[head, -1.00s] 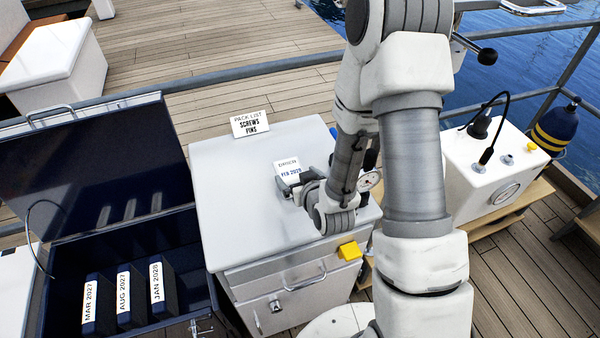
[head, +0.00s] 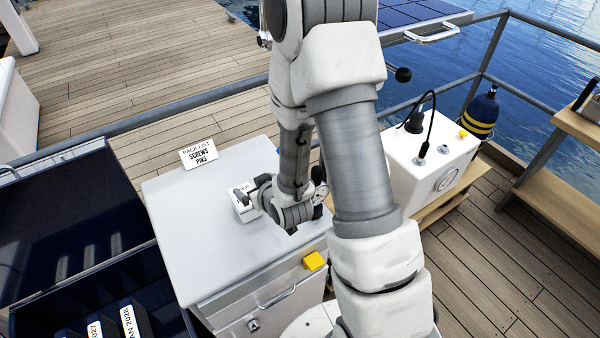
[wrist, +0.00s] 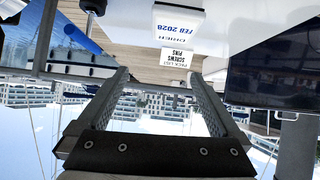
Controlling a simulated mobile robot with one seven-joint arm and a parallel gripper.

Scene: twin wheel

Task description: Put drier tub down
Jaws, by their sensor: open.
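The drier tub (head: 243,212) is a small white tub standing on the white cabinet top (head: 190,235). My gripper partly covers it in the head view. The wrist view, which is upside down, shows the tub (wrist: 178,22) with its label reading FEB 2028. My gripper (head: 262,190) is just above and beside the tub, over the cabinet top. In the wrist view my gripper (wrist: 160,75) has its two fingers wide apart with nothing between them. The tub lies beyond the fingertips, apart from them.
A PACK LIST sign (head: 199,154) stands at the cabinet's back edge. An open dark case (head: 165,290) with dated dark packs (head: 135,322) is at left. A yellow block (head: 314,261) sits at the cabinet's front. A white box with a gauge (head: 432,155) is at right. Railings run behind.

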